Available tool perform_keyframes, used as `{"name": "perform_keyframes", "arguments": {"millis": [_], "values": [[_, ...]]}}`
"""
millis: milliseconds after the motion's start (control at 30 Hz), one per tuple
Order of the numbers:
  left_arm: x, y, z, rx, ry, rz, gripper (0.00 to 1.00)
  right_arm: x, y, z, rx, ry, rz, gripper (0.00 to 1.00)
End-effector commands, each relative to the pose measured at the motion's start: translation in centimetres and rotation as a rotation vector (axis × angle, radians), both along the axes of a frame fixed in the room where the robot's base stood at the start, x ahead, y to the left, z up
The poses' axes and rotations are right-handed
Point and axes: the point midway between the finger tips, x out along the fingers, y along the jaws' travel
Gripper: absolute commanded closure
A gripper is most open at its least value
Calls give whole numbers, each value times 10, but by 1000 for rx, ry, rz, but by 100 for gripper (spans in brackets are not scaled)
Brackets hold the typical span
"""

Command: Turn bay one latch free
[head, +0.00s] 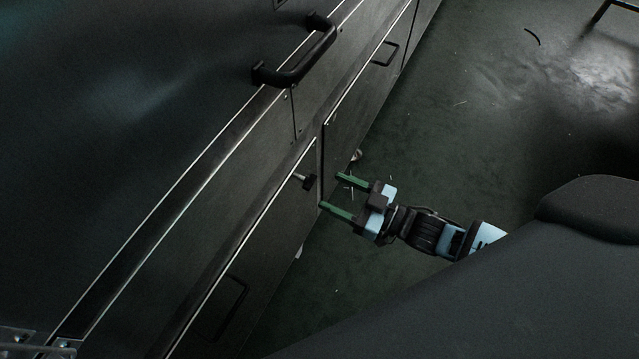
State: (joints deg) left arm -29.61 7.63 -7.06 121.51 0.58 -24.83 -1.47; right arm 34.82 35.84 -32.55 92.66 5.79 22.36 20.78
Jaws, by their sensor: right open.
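A small dark latch (308,183) with a light metal stem sits on the lower front of the grey dryer cabinet, near the seam between two lower panels. My right gripper (337,192) has two green fingers pointing left at the latch. The fingers are open and apart, with nothing between them, and their tips end a little to the right of the latch. I cannot tell whether they touch it. My left gripper is not in view.
A large dark handle (295,58) stands out from the upper cabinet. The dark green floor (470,110) to the right is mostly open, with small scraps of debris.

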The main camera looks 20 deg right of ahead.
Motion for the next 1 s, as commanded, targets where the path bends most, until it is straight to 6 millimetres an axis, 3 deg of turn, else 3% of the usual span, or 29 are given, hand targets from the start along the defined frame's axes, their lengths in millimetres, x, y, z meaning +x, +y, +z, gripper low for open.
{"name": "perform_keyframes", "arguments": {"millis": [300,700,1000], "values": [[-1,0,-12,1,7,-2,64,32,25,-1,1,0,0,40],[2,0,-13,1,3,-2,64,37,29,-1,0,2,0,41],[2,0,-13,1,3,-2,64,37,29,-1,0,1,0,81]]}}
